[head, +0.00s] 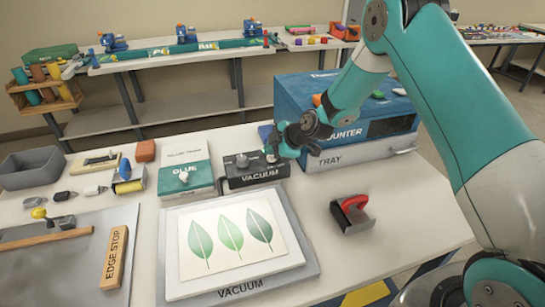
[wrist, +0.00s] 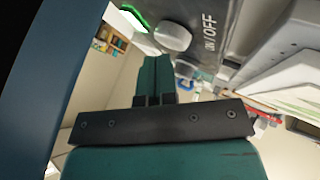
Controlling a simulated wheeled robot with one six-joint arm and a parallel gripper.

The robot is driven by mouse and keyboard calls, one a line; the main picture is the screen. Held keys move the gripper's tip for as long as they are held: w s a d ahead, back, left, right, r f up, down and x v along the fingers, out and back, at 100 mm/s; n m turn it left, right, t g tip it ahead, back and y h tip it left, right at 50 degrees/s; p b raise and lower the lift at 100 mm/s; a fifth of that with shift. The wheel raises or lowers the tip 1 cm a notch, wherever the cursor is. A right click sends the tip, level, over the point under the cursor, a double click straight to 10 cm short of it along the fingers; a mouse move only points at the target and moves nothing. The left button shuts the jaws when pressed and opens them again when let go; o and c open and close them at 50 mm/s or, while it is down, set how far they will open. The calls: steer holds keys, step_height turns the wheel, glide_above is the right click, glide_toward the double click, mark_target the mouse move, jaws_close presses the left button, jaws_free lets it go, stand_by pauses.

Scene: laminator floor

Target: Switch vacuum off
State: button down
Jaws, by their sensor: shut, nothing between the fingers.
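The dark vacuum control box (head: 258,179) stands on the table, with "VACUUM" on its front and a knob (head: 242,160) on top. My gripper (head: 272,153) is at the box's right end and hides part of its top. In the wrist view, the box face (wrist: 213,25) carries "ON/OFF" lettering, a round grey knob (wrist: 173,36) and a glowing green ring or light (wrist: 132,17). My teal fingers (wrist: 153,68) are shut and empty, close beside the knob; contact cannot be told. The vacuum plate (head: 310,272) lies in front, bearing a sheet with three leaves (head: 230,233).
A blue counter box (head: 290,97) with a tray front stands close behind and right of my gripper. A glue box (head: 186,178) sits left of the vacuum box. A red-handled tool (head: 352,212) lies at right. The table's front right is clear.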

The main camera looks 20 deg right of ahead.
mark_target(272, 158)
steer(key=shift+s+f+b, duration=0.25)
steer(key=shift+f+b, duration=0.25)
steer(key=shift+b, duration=0.05)
steer(key=shift+s+f+b, duration=0.2)
steer(key=shift+f+b, duration=0.25)
steer(key=shift+b, duration=0.05)
stand_by(0.8)
steer(key=shift+w+r, duration=0.1)
steer(key=shift+r, duration=0.25)
steer(key=shift+w+r+p, duration=0.1)
steer(key=shift+r+p, duration=0.2)
steer(key=shift+r, duration=0.1)
steer(key=shift+w+r+p, duration=0.15)
steer(key=shift+r+p, duration=1.1)
steer(key=shift+r, duration=1.6)
steer(key=shift+r, duration=0.1)
